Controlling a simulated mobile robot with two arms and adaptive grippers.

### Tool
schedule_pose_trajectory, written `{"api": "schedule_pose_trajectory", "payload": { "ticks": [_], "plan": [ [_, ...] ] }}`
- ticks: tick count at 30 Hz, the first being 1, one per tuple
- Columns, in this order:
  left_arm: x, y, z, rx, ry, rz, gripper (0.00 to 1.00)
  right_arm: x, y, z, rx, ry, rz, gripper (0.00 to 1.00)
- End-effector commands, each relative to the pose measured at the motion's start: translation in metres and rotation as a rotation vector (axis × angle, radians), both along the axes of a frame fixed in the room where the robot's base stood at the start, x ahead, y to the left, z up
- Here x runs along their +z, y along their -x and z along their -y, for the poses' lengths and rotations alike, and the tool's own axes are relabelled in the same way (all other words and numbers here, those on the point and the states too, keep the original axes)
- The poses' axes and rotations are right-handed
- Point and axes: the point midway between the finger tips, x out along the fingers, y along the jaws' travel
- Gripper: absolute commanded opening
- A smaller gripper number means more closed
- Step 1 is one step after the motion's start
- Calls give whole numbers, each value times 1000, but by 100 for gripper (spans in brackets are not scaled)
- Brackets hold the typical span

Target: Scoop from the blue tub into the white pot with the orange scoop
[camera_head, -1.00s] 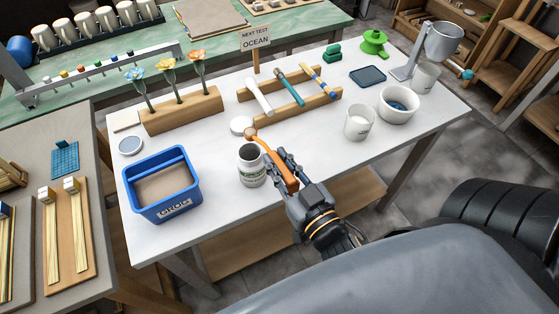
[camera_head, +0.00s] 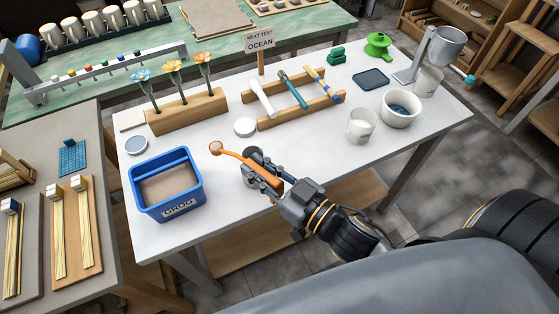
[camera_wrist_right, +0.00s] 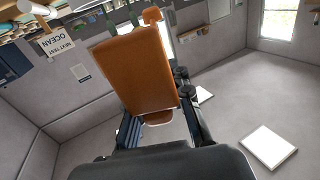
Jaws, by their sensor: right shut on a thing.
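The blue tub (camera_head: 165,208), marked GROG, stands at the table's front left with a tan, grainy fill. My right gripper (camera_head: 268,182) is shut on the handle of the orange scoop (camera_head: 232,153). The scoop's small round bowl points left, above the table between tub and pot. Whether it holds anything is too small to tell. In the right wrist view the broad orange handle (camera_wrist_right: 135,72) sits between the fingers. My left gripper is out of view.
A wooden tool rack (camera_head: 300,108) and a flower block (camera_head: 187,112) stand farther back. A white cup (camera_head: 361,126) and a white bowl (camera_head: 399,109) are to the right. The table's front edge is close.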

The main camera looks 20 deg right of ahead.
Motion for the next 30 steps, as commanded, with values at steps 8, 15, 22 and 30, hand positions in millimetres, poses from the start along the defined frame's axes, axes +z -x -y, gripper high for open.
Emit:
{"api": "schedule_pose_trajectory", "payload": {
  "ticks": [8, 15, 22, 30],
  "plan": [
    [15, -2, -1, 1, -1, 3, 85, -1, 0, -17, 233, 8, 1, 0],
    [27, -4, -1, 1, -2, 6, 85, -7, -2, -9, 413, 7, -1, 0],
    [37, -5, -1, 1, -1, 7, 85, -10, -10, 21, 538, 5, -1, 0],
    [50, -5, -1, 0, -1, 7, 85, 1, -28, 82, 626, 7, 1, 0]
  ]
}}
